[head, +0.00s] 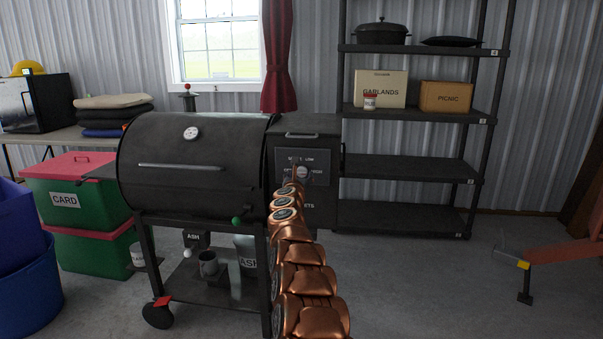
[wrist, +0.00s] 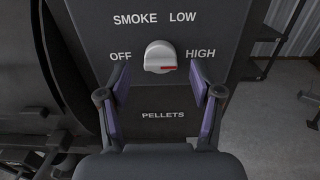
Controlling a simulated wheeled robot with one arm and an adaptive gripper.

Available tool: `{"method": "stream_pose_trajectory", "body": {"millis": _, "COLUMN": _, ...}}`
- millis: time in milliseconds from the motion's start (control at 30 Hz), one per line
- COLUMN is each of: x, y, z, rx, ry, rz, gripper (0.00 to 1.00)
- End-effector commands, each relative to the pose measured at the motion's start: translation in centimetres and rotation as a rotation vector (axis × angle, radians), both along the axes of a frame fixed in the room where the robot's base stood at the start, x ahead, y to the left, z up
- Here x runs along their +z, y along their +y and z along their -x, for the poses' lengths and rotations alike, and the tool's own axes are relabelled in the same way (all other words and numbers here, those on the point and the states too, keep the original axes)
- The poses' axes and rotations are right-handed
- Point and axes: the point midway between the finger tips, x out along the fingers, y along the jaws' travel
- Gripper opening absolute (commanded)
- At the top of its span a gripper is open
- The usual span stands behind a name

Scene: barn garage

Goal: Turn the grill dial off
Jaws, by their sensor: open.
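In the head view the dial (head: 302,172) is partly covered by my arm on the front of the pellet box beside the black grill (head: 190,165). My gripper (wrist: 159,78) is open, its two purple-padded fingers spread either side of and just below the dial in the wrist view. Nothing is between the fingers; contact with the panel cannot be told.
The grill barrel stands left of the panel. A dark shelf rack (head: 410,168) with boxes and a pot is behind at the right. Green and red bins (head: 75,195) and a table are at the left. Open concrete floor (head: 430,285) lies at the front right.

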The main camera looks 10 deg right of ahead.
Motion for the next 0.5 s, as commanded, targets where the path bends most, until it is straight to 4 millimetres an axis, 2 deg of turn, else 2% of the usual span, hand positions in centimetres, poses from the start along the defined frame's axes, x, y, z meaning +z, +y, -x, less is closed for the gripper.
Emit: {"method": "stream_pose_trajectory", "body": {"millis": 500, "x": 0.3, "y": -0.9, "z": -2.1, "rx": -0.003, "ry": -0.001, "rz": 0.003, "gripper": 0.65}}
